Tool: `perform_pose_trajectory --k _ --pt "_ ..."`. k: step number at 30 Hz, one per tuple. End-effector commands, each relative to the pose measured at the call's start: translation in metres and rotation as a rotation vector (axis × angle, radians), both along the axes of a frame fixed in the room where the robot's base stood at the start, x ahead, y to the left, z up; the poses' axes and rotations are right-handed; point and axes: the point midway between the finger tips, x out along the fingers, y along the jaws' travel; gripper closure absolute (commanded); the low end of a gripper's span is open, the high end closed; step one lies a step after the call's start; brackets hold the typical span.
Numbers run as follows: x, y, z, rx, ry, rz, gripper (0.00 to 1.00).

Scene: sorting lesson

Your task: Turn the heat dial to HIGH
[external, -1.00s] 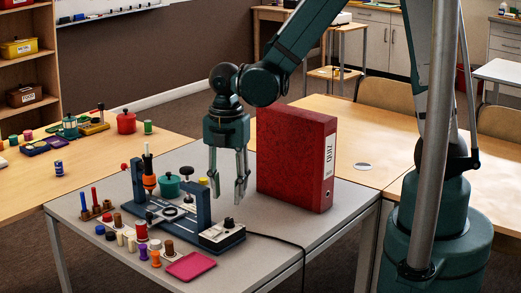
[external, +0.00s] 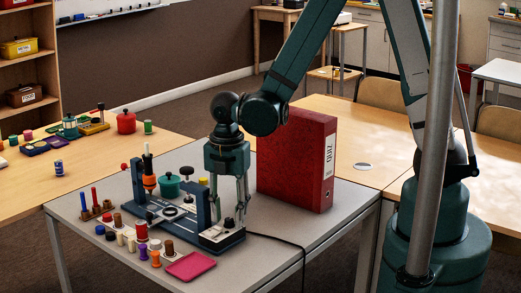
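The dark blue apparatus (external: 170,240) stands on the grey table, with two upright posts and a long base. The small black dial (external: 229,223) is on the light panel at the right end of its base. My gripper (external: 231,217) points straight down over that end, right of the right-hand post, with its fingertips low around or just beside the dial. Its fingers look spread apart. Contact with the dial cannot be made out, and the dial's marks are too small to read.
A teal pot (external: 169,185) is behind the apparatus. Several coloured pegs and a pink tray (external: 190,266) lie in front. A black cable (external: 285,243) runs right across the bare tabletop.

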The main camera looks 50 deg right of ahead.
Motion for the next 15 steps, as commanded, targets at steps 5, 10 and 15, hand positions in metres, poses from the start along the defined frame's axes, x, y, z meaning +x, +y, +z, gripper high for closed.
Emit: perform_pose_trajectory --k 5,10,15 --pt "-0.0002 -0.0001 -0.004 0.0 0.0 0.0 0.68" --pt "-0.0001 0.0 -0.0039 0.0 0.0 0.0 0.68" --pt "-0.0001 0.0 -0.0039 0.0 0.0 0.0 0.8"
